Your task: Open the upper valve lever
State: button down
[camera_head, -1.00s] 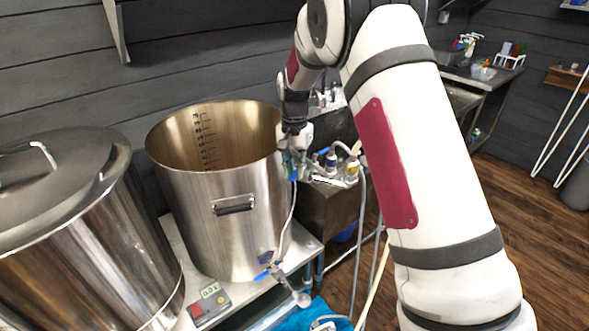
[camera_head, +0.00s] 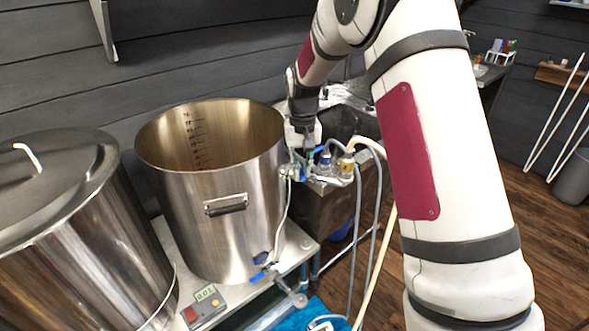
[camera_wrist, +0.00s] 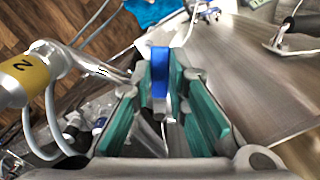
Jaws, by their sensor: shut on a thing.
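The upper valve has a blue lever (camera_wrist: 160,72), seen in the wrist view between the teal pads of my gripper (camera_wrist: 161,88). My gripper is shut on this lever. In the head view my gripper (camera_head: 301,160) points down beside the right rim of the open steel pot (camera_head: 225,205). There the valve body and lever are mostly hidden by my gripper and are too small to make out the lever's angle. A lower valve with a blue lever (camera_head: 259,276) sits near the foot of the pot.
A lidded steel vessel (camera_head: 75,230) stands at the left. A white unit with a yellow band (camera_wrist: 26,75), hoses and fittings crowd close to my gripper. A sink (camera_head: 350,122) is behind. A small display box (camera_head: 204,306) sits on the stand.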

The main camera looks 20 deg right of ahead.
jog(key=shift+w+d+n+b, duration=0.45)
jog(key=shift+d+n, duration=0.65)
jog(key=shift+n, duration=0.95)
jog(key=shift+w+d+n+b, duration=0.5)
jog(key=shift+d+n, duration=0.55)
jog(key=shift+n, duration=0.95)
jog(key=shift+w+d+n+b, duration=0.45)
jog(key=shift+d+n, duration=0.65)
jog(key=shift+n, duration=0.95)
jog(key=c, duration=1.6)
grip_release()
jog(key=shift+o, duration=0.2)
jog(key=shift+r, duration=0.1)
notch_tip(320, 180, up, 12)
